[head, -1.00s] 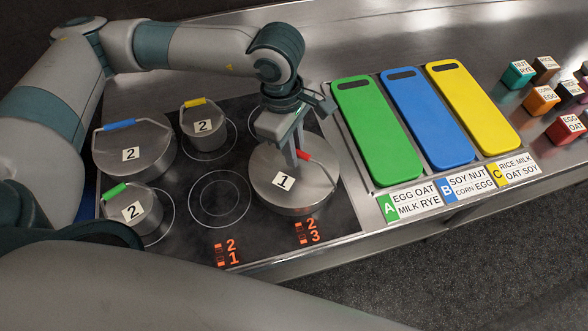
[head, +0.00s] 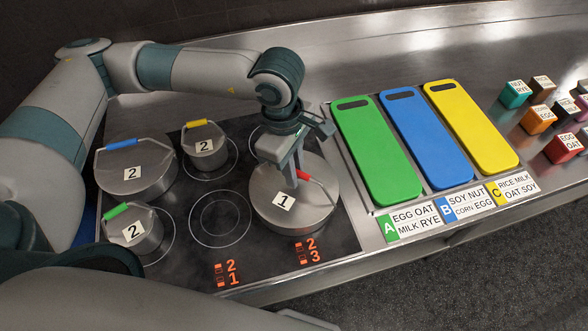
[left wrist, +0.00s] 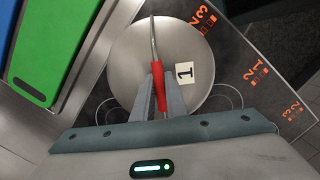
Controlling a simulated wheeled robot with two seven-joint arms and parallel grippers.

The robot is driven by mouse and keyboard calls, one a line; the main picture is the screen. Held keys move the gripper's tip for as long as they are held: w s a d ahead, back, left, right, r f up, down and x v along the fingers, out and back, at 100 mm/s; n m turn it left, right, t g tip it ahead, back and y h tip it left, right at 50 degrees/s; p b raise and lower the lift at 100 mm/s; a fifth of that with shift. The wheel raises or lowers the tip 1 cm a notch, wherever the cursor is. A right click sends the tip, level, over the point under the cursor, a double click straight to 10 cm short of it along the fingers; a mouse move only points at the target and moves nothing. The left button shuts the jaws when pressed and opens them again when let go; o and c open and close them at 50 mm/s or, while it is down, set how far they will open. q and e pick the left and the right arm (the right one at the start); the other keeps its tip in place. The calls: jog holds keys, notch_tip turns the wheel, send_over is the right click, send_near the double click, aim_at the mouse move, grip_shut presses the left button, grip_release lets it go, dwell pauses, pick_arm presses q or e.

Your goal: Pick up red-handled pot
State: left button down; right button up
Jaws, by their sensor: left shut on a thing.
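The red-handled pot (head: 310,205) is a wide metal pot with a "1" label on its lid. It sits at the right side of the black cooktop. Its red grip (left wrist: 157,88) on a thin wire handle shows in the left wrist view. My left gripper (head: 294,180) is over the lid, and its two fingers are shut on the red handle. The fingers (left wrist: 157,95) sit on either side of the red grip in the left wrist view. The pot is upright; I cannot tell whether its base is clear of the cooktop. My right gripper is not in view.
A blue-handled pot (head: 137,180), a yellow-handled pot (head: 206,160) and a green-handled pot (head: 148,238) stand on the cooktop (head: 180,265). Green (head: 376,150), blue (head: 427,137) and yellow (head: 472,127) boards lie to the right. Several labelled cubes (head: 563,148) stand at the far right.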

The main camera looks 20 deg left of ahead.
pick_arm(q)
jog(key=shift+r+p, duration=0.4)
jog(key=shift+p, duration=0.2)
notch_tip(320, 180, up, 4)
jog(key=b, duration=0.3)
jog(key=shift+d+f, duration=0.1)
jog(key=shift+f, duration=0.1)
jog(key=s+d+r+b, duration=0.1)
jog(key=d+r+b, duration=0.4)
jog(key=d, duration=0.6)
jog(key=shift+s+d+r, duration=0.15)
jog(key=shift+d+r, duration=0.1)
jog(key=shift+r, duration=0.8)
